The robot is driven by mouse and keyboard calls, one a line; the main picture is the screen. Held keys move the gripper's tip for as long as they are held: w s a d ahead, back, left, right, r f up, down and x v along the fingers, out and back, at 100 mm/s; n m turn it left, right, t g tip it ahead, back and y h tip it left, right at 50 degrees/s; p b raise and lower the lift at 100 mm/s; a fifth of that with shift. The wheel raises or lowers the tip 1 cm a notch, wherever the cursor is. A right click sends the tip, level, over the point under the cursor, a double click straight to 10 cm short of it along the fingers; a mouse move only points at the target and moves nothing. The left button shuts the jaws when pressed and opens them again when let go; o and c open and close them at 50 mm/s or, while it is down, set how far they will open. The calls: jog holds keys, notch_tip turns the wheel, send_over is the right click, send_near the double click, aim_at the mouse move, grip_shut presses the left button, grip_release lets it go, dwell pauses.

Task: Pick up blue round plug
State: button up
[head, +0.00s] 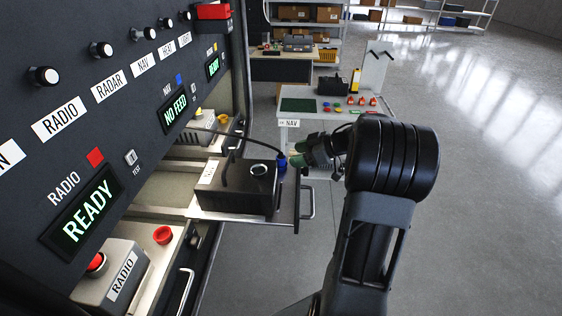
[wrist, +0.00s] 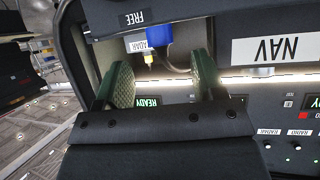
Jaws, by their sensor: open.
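The blue plug (head: 282,161) is at the end of a dark cable, beside the right end of a black box (head: 238,187) on a pulled-out drawer. My gripper (head: 302,152), with green finger pads, is just to the right of the plug. In the wrist view a blue piece (wrist: 158,35) with a yellow tip shows in the gap of my open gripper (wrist: 164,72), toward the fingertips. The fingers stand apart on either side of it, with no clear contact. The head view does not show whether the plug lies between the fingers.
The panel (head: 125,110) with lit displays rises on the left. Below is a grey RADIO box (head: 115,275) with a red button. A NAV table (head: 300,110) stands behind my gripper. Open floor lies right.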

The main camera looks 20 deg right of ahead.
aim_at(281, 160)
jog(key=shift+x, duration=2.6)
jog(key=c, duration=1)
